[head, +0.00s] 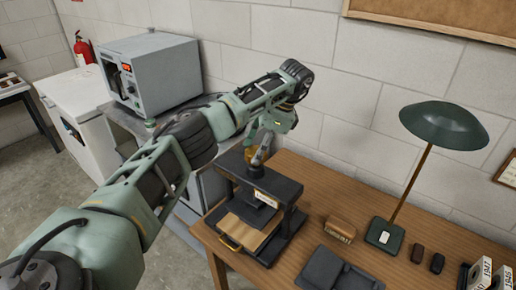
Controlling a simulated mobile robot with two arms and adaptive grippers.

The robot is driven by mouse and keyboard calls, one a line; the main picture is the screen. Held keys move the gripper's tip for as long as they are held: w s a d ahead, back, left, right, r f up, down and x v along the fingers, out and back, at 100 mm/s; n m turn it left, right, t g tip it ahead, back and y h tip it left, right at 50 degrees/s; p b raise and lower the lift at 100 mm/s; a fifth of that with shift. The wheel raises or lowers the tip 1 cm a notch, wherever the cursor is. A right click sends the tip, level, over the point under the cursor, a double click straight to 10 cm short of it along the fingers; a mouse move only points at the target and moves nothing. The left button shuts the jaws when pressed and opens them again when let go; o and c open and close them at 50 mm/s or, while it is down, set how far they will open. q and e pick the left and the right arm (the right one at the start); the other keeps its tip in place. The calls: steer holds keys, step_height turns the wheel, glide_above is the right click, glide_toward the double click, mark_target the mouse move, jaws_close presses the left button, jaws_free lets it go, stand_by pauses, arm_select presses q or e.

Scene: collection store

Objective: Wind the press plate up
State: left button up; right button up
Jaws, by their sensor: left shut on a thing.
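The press (287,188) is a dark frame at the left end of the wooden table. A pale label is on its front. The press plate is hard to make out in the shadow under the top beam, so I cannot tell its height. A light wooden board (238,232) with a brass pull lies at the press's base. My left arm reaches in from the left, and my left gripper (262,146) is above the press. It is shut on the press handle at the top of the screw; the fingers and wrist hide most of it. My right gripper is not in view.
A green desk lamp (445,125), a wooden-backed brush (341,229) and a dark folded item (335,273) are on the table (390,215). Dated boxes (480,272) stand at lower right. A grey oven-like cabinet (160,75) stands behind my arm, with a wall close behind the press.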

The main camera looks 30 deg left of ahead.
arm_select(q)
steer(key=shift+s+f, duration=0.1)
steer(key=o, duration=1.1)
steer(key=v, duration=1.2)
